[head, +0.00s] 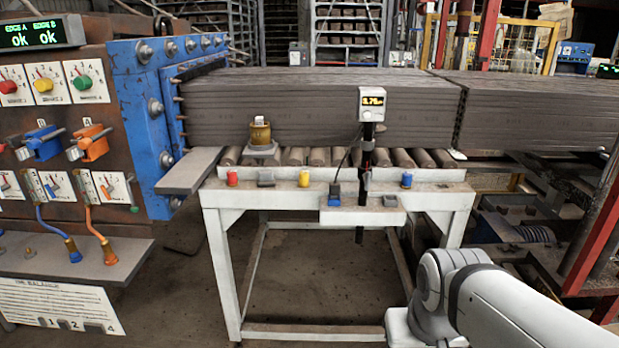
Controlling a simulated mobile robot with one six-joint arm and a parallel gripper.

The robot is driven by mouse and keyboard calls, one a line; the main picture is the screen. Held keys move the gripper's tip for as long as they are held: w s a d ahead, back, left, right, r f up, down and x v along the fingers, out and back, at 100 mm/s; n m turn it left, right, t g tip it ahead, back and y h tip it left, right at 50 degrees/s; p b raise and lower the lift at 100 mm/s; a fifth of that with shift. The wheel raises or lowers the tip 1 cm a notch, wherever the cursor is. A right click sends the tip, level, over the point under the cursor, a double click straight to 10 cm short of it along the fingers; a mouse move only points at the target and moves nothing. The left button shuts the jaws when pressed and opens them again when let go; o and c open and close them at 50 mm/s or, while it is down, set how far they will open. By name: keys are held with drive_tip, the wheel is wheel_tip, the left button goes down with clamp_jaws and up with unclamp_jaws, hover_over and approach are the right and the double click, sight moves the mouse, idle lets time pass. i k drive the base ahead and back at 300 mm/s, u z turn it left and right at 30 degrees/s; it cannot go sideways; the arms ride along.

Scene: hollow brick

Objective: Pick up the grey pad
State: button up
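A small dark grey pad-like block (266,179) sits on the white front rail of the roller table, between a red cap (232,177) and a yellow cap (304,177). A second small grey block (390,201) lies at the right end of a white ledge (360,214), with a blue block (334,194) at its left end. I cannot tell which grey block is the pad. Links of my white arm show at the lower right, well apart from both blocks. My gripper is outside the picture.
A gauge on a black post (371,105) stands upright at the ledge. A brass-coloured pot (260,135) on a grey plate stands behind the rail. Long clay slabs (310,110) lie on the rollers. A blue cap (407,180) is at right. A control panel (60,150) fills the left.

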sight(266, 179)
drive_tip(key=u, duration=0.7)
drive_tip(key=i, duration=2.05)
drive_tip(key=z, duration=0.65)
